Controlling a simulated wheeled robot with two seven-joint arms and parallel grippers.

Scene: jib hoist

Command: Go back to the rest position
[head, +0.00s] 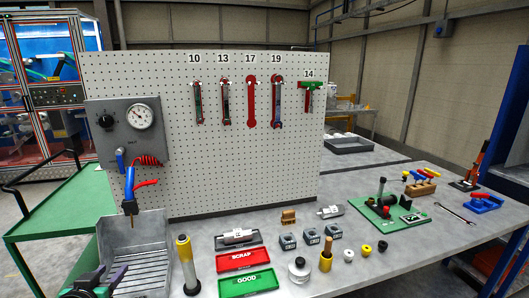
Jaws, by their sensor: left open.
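My left gripper (93,281) shows at the bottom left edge of the head view, with black and green parts. It is open, and I see nothing between its fingers. It appears in front of the lower part of the grey metal tray (140,243). The bottom of the picture cuts off the rest of the arm. My right gripper is not in view.
A yellow-topped cylinder (186,262), a red SCRAP tray (243,260) and a green GOOD tray (248,282) stand right of the gripper. A pegboard (290,155) with wrenches rises behind. A green cart (60,207) is at left.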

